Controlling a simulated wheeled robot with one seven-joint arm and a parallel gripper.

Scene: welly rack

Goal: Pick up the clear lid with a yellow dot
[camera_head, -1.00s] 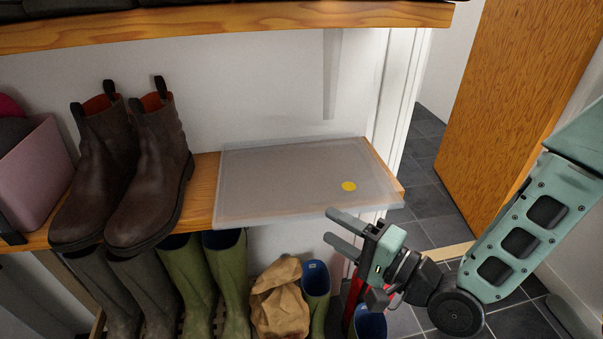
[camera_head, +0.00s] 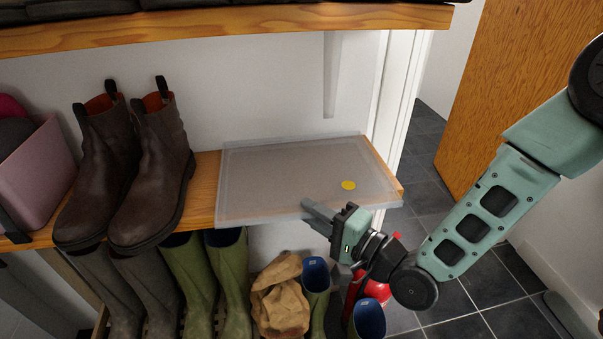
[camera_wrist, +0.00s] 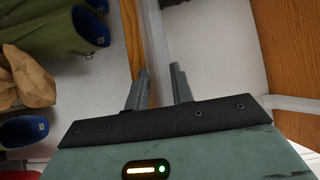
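The clear lid (camera_head: 290,175), a flat translucent rectangle with a yellow dot (camera_head: 348,185) near its front right, lies on the lower wooden shelf. Its front edge sticks out past the shelf's edge. My gripper (camera_head: 308,212) is at this front edge, right of its middle, fingers pointing toward the shelf. In the wrist view my gripper (camera_wrist: 160,82) has a gap between its two fingers, with the lid's pale edge (camera_wrist: 155,42) running in line with that gap. Whether a finger touches the lid, I cannot tell.
Brown ankle boots (camera_head: 150,175) stand left of the lid on the shelf (camera_head: 206,190). An upper shelf (camera_head: 230,27) is above. Below are green boots (camera_head: 190,285), a brown paper bag (camera_head: 280,300) and blue-lined boots (camera_head: 368,318). A wooden door (camera_head: 500,90) is at right.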

